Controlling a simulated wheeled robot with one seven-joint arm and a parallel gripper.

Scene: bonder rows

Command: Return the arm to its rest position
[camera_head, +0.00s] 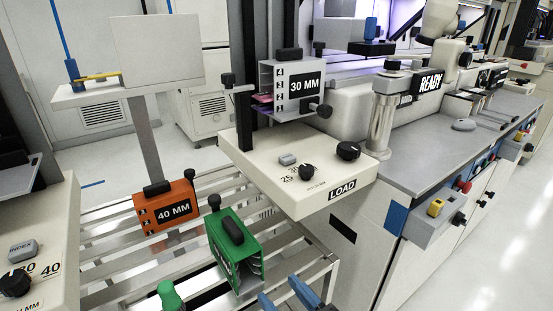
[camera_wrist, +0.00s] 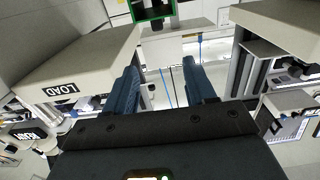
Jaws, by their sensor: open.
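My gripper (camera_head: 281,292) shows at the bottom edge of the head view as two blue fingertips, spread apart. In the wrist view my gripper (camera_wrist: 160,66) has its two blue fingers wide apart with nothing between them. A green magazine (camera_head: 255,268) with a black handle stands on the slatted rack, just beyond and left of the fingertips, apart from them. Part of a green frame (camera_wrist: 140,12) shows at the top of the wrist view, beyond the fingers. Most of my arm is out of view.
An orange 40 MM magazine (camera_head: 169,208) stands on the slatted rack (camera_head: 110,262). The LOAD station (camera_head: 305,195) overhangs the rack's right side and holds a 30 MM magazine (camera_head: 296,88). An INDEX station (camera_head: 48,245) is at left. Open floor (camera_head: 480,255) lies at right.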

